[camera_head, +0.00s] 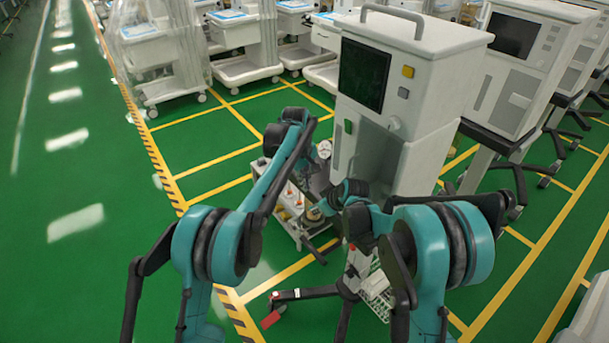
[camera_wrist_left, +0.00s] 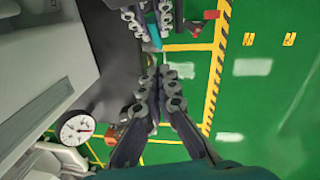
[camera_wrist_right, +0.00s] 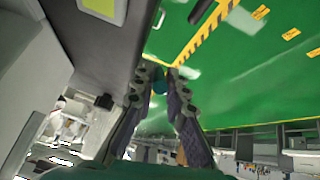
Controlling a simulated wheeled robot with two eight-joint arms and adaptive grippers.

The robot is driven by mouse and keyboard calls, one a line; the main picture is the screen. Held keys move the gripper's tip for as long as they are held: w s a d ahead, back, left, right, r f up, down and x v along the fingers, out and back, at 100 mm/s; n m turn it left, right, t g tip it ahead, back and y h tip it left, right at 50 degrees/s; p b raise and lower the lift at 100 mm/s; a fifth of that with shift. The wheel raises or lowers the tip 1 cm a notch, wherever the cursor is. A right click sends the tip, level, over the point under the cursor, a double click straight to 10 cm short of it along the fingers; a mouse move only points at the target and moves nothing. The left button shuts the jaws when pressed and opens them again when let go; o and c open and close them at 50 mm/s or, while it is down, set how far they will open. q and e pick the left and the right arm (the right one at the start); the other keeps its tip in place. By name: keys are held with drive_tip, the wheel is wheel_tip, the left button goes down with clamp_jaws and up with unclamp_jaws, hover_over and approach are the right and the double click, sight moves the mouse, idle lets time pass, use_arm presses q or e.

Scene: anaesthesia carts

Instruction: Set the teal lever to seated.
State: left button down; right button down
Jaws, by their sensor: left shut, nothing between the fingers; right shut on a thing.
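The teal lever (camera_wrist_right: 160,86) shows as a small teal piece between the fingertips of my right gripper (camera_wrist_right: 160,78) in the right wrist view. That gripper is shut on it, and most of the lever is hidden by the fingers. A bit of teal (camera_wrist_left: 155,46) also shows by the right fingers in the left wrist view. My left gripper (camera_wrist_left: 158,76) is shut and empty, a short way from the right one. In the head view my arms hide the lever, so its angle cannot be told.
A tall white machine (camera_head: 440,60) with a dark screen stands just beyond my grippers. A round dial gauge (camera_wrist_left: 77,128) is beside my left gripper. More white machines (camera_head: 520,40) stand at the right and white carts (camera_head: 240,30) at the back. Green floor at the left is clear.

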use_arm(q)
hover_over(313, 206)
drive_tip(key=f, duration=0.5)
drive_tip(key=shift+s+a, duration=0.3)
drive_tip(key=shift+s+d+f, duration=0.25)
drive_tip(key=shift+f, duration=0.15)
